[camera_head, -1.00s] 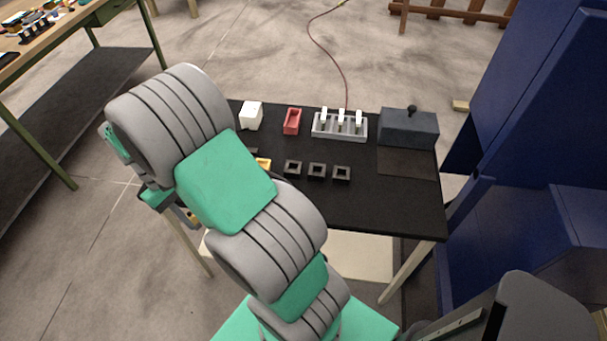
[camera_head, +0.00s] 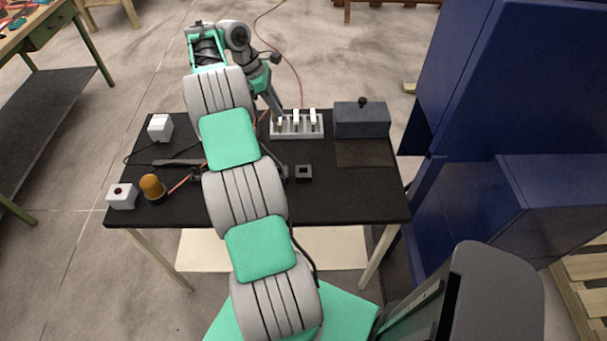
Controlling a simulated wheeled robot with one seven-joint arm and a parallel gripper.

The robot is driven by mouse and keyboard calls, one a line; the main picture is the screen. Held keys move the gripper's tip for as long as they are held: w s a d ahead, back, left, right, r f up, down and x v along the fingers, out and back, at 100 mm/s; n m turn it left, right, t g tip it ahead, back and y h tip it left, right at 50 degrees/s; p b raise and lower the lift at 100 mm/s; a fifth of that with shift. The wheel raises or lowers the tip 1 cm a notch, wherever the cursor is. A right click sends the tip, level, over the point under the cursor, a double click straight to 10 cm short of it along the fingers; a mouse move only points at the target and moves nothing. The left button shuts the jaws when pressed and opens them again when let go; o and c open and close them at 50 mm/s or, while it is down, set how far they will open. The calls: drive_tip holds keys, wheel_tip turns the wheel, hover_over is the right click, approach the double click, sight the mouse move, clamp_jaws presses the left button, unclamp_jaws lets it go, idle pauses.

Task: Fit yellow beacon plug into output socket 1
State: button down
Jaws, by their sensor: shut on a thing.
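My gripper (camera_head: 277,112) is at the far side of the table, just above and in front of the left end of the grey lever block. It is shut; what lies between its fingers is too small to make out. The orange beacon (camera_head: 152,187) stands at the left front of the table. Its orange-red cable (camera_head: 182,183) runs right and up behind my arm, and a short orange-red stretch shows near my gripper, in keeping with the yellow beacon plug being held there.
The grey block with white levers (camera_head: 297,130) and a dark box with a knob (camera_head: 361,119) stand at the back right. A white box (camera_head: 160,127) and a white button box (camera_head: 122,196) are on the left. The table's right front is clear. Blue cabinets stand right.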

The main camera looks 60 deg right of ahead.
drive_tip(key=s+d, duration=0.1)
drive_tip(key=s, duration=0.1)
drive_tip(key=b, duration=1)
hover_over(308, 171)
drive_tip(key=w, duration=0.1)
drive_tip(key=f, duration=0.9)
drive_tip(key=shift+w+a+f, duration=0.1)
drive_tip(key=shift+a+f, duration=0.2)
drive_tip(key=shift+a, duration=0.05)
drive_tip(key=f, duration=0.2)
drive_tip(key=shift+a+f, duration=0.2)
drive_tip(key=shift+f, duration=0.15)
drive_tip(key=shift+d+f, duration=0.1)
drive_tip(key=shift+f, duration=0.25)
drive_tip(key=c, duration=1.4)
unclamp_jaws()
drive_tip(key=shift+r, duration=0.1)
drive_tip(key=shift+o, duration=0.5)
drive_tip(key=shift+d+r, duration=0.15)
drive_tip(key=shift+r, duration=0.05)
